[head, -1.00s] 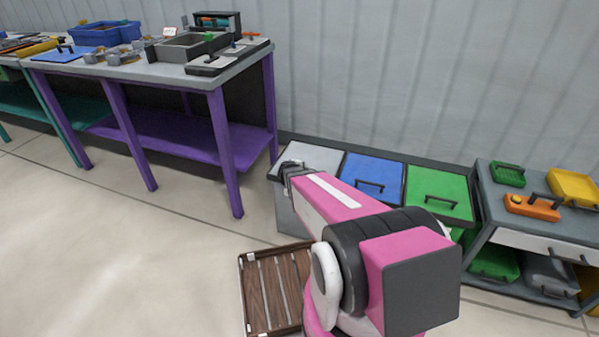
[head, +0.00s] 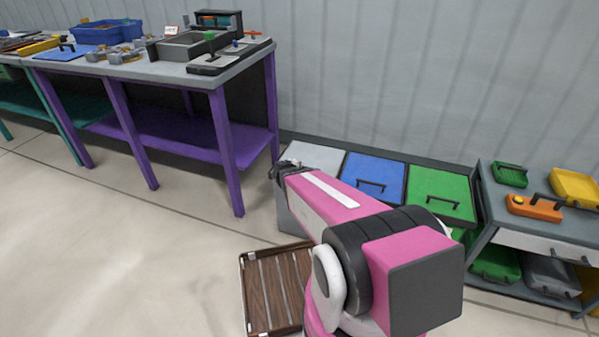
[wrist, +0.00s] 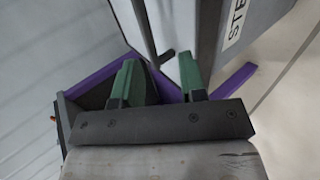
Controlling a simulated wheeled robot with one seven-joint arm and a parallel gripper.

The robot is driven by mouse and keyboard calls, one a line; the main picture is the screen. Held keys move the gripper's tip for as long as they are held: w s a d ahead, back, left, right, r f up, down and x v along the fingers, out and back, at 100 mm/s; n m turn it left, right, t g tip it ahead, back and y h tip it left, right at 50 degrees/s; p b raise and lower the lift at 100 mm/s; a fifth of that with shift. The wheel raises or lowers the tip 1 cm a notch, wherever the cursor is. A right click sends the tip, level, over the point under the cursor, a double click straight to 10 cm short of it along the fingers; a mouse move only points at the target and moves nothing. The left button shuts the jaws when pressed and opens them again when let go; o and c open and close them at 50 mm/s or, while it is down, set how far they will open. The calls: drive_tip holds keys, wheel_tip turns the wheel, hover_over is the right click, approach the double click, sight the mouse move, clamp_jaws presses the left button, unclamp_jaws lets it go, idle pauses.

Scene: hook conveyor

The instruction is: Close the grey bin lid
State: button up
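The grey bin lid (head: 316,157) is at the left end of the bin row in the head view. It looks about level with the blue lid beside it; I cannot tell whether it is fully down. My gripper (head: 279,170) is at the lid's left front corner, partly hidden behind my arm. In the wrist view my gripper (wrist: 160,75) has its two green fingertips apart. A dark bar lies just beyond and between the tips, with no clear grip on it. The grey bin's wall (wrist: 268,18) with a partly cut-off "STE" label is at the upper right there.
A blue lid (head: 372,178) and a green lid (head: 440,196) are to the right, both with dark handles. A purple table (head: 228,165) stands to the left. A brown slatted pallet (head: 275,290) lies on the floor in front. The floor at left is clear.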

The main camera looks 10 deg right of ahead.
drive_tip(key=v, duration=0.4)
drive_tip(key=shift+s+r, duration=0.2)
drive_tip(key=shift+r, duration=0.05)
drive_tip(key=s+a+r+m+g+y, duration=0.1)
drive_tip(key=s+r+m+g+y, duration=0.2)
drive_tip(key=s+m+g+y, duration=0.3)
drive_tip(key=shift+s+a+r+m+g, duration=0.15)
drive_tip(key=shift+s+a+m+g, duration=0.2)
drive_tip(key=shift+s+m+g, duration=1.95)
drive_tip(key=s+t, duration=0.1)
drive_tip(key=s, duration=0.1)
drive_tip(key=shift+s+m+t, duration=0.3)
drive_tip(key=shift+s+t, duration=0.05)
drive_tip(key=shift+t, duration=0.05)
